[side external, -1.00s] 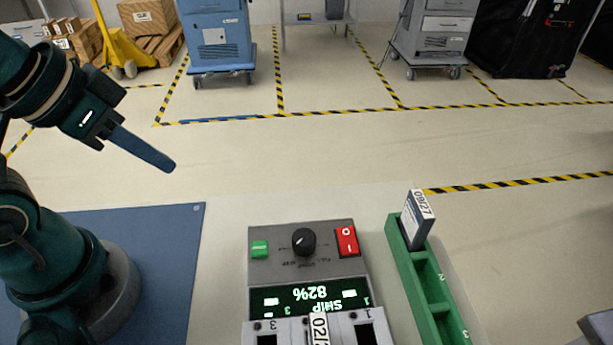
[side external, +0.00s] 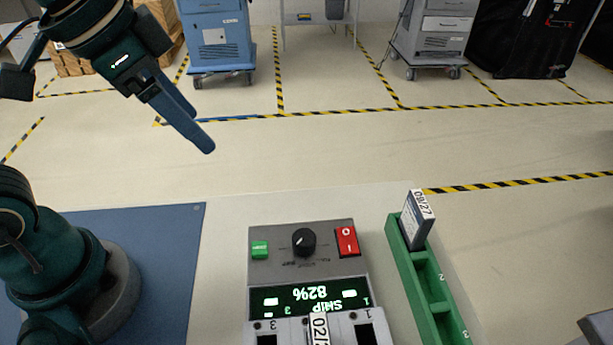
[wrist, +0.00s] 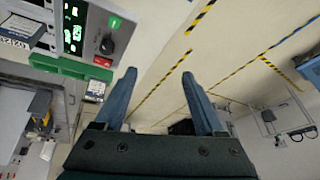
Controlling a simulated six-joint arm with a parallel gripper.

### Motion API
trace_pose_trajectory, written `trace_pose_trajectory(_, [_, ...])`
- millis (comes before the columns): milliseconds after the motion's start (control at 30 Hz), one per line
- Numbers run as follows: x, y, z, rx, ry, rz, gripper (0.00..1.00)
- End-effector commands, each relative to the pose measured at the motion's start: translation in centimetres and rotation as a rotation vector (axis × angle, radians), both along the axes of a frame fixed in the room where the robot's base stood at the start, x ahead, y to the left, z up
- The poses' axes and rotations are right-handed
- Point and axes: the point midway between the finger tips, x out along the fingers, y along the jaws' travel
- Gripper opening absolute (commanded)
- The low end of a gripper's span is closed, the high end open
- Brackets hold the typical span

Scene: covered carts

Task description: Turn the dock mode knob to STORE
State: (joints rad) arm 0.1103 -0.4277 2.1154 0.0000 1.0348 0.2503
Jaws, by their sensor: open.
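The dock (side external: 263,269) is a grey box near the bottom middle of the side view. Its black mode knob (side external: 303,242) sits between a green button (side external: 260,249) and a red switch (side external: 347,241). The display (side external: 308,299) reads SHIP and 82%, upside down in this view. In the wrist view the knob (wrist: 107,46) is at the upper left. My gripper (side external: 205,140) is open and empty, up and to the left of the dock and well apart from the knob. Its two blue fingers (wrist: 165,85) stand apart in the wrist view.
A green rack (side external: 403,262) holding a labelled battery pack (side external: 418,222) stands right of the dock. A battery labelled 02 (side external: 319,328) sits in the dock's front. Carts stand at the back, with open floor between. The air between my gripper and the knob is clear.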

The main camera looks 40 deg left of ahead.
Motion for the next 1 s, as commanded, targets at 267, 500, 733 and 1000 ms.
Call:
trace_pose_trajectory(267, [4.4,-5.2,-1.6,0.075,0.151,-0.303,0.72])
trace_pose_trajectory(500, [5.9,-10.4,-5.9,0.133,0.283,-0.512,0.72])
trace_pose_trajectory(733, [5.1,-12.9,-9.6,0.168,0.375,-0.597,0.72])
trace_pose_trajectory(1000, [4.5,-13.2,-12.3,0.175,0.394,-0.613,0.72])
